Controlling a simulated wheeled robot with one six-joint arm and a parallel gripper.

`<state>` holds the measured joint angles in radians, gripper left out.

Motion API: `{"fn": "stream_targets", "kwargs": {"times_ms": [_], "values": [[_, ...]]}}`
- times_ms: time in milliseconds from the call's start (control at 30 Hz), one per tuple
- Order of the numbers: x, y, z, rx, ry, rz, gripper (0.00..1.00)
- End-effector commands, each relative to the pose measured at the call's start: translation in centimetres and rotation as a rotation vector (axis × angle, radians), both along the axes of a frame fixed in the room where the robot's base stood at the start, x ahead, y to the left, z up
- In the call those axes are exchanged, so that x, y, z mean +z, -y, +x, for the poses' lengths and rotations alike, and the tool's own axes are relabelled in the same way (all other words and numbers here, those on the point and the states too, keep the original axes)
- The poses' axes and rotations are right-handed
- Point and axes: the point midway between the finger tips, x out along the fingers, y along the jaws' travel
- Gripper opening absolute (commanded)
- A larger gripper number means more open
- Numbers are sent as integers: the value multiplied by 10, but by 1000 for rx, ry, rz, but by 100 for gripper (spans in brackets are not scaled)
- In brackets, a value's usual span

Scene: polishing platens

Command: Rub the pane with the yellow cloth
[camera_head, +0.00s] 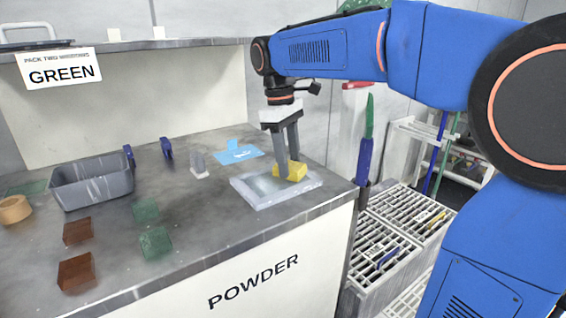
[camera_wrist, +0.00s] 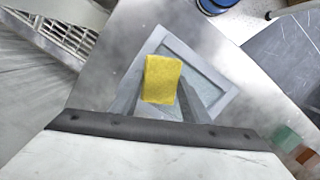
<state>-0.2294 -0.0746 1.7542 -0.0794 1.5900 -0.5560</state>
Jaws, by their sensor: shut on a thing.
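The yellow cloth (camera_head: 290,170) is a small folded pad held between the fingers of my gripper (camera_head: 287,158). In the wrist view the cloth (camera_wrist: 162,80) sits between the two finger ends of my gripper (camera_wrist: 160,95). The pane (camera_head: 255,190) is a pale grey-blue square with a raised, lighter rim, lying near the right front corner of the counter. It also shows in the wrist view (camera_wrist: 203,84), behind the cloth. The cloth is over the right part of the pane in the head view. I cannot tell for sure whether it touches the surface.
A blue sheet (camera_head: 240,152) and a small grey upright piece (camera_head: 198,164) are behind the pane. White grated racks (camera_head: 400,215) stand right of the counter (camera_head: 225,240).

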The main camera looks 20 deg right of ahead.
Motion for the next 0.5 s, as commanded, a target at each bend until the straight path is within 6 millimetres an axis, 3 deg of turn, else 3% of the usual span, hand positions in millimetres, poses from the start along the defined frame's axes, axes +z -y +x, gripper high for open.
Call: {"fn": "stream_targets", "kwargs": {"times_ms": [200, 500], "values": [[1, 13, 4, -1, 0, 0, 0], [1, 14, 4, 0, 1, 1, 0]]}}
